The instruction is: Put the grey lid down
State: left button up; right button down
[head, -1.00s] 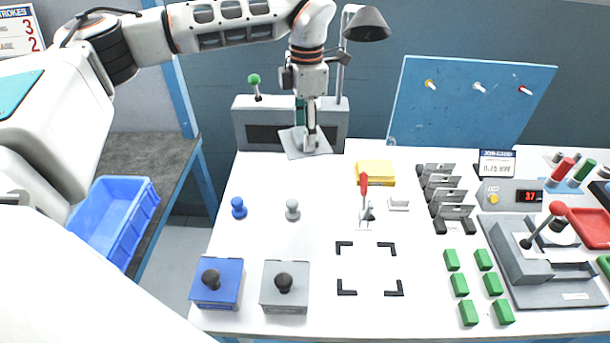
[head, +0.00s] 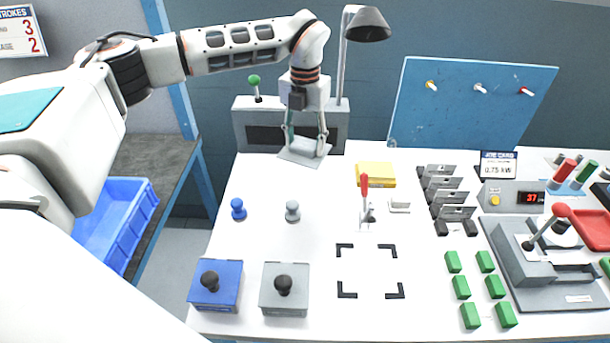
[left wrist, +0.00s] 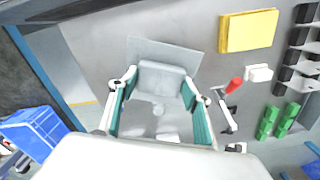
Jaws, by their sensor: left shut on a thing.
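The grey lid (head: 300,158) is a flat square plate at the back left of the white bench, in front of a grey machine. It also shows in the left wrist view (left wrist: 165,50), with a rounded grey block (left wrist: 160,80) between my fingers. My left gripper (head: 305,145) points down over the lid, its fingers set wide, one on each side of the block, and shut on it. I cannot tell whether the lid touches the bench. My right gripper is not in view.
A blue box (head: 215,290) and a grey box (head: 284,300) with black knobs stand at the front left. Blue (head: 238,209) and grey (head: 292,211) pegs stand behind them. A yellow block (head: 376,174) and red-handled clamp (head: 364,200) are to the right. Black corner marks frame a clear patch.

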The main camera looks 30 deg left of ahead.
aim_at(305, 184)
pick_arm(q)
notch_tip(305, 184, down, 11)
jog(key=shift+f+b, duration=0.2)
jog(key=shift+b, duration=0.1)
jog(key=shift+f, duration=0.1)
jog(key=o, duration=1.1)
jog(key=shift+o, duration=0.2)
notch_tip(305, 184, up, 12)
jog(key=shift+r+p, duration=0.1)
jog(key=shift+p, duration=0.2)
jog(key=shift+d, duration=0.1)
